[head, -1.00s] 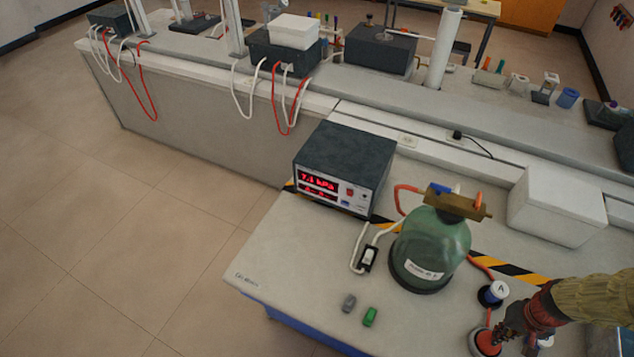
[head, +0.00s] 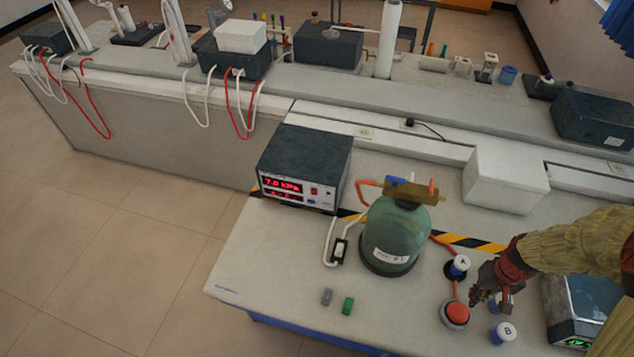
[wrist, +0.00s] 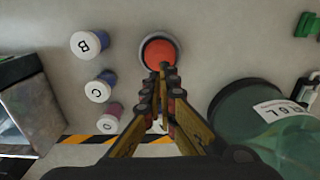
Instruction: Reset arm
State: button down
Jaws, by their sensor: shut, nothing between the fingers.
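My gripper (head: 474,297) is shut and empty at the right of the bench. It is just to the right of a round red button (head: 455,313) in a pale housing, and appears to be above it. In the wrist view the closed fingertips (wrist: 163,72) overlap the lower edge of the red button (wrist: 160,50). The height of the gap between tips and button is hard to tell. My arm enters from the right edge of the head view.
A green glass jar (head: 395,240) stands left of the gripper. A meter (head: 303,170) reading about 7.0 kPa and a white box (head: 506,180) sit farther back. The bench's front left is mostly clear.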

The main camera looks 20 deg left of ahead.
dwell(0.3)
jog(key=s+a+r+t+b, duration=0.2)
jog(key=s+a+r+b, duration=0.1)
jog(key=r, duration=0.5)
jog(key=s+a+r+t+b, duration=0.1)
jog(key=s+a+r+b, duration=0.2)
jog(key=s+a+r, duration=0.2)
jog(key=s+a+r+t+b, duration=0.2)
jog(key=s+a+r+b, duration=0.1)
jog(key=r, duration=0.7)
jog(key=shift+s+a+r+t+b, duration=0.3)
jog(key=shift+s+a+r, duration=0.1)
jog(key=shift+s+a, duration=0.15)
dwell(4.8)
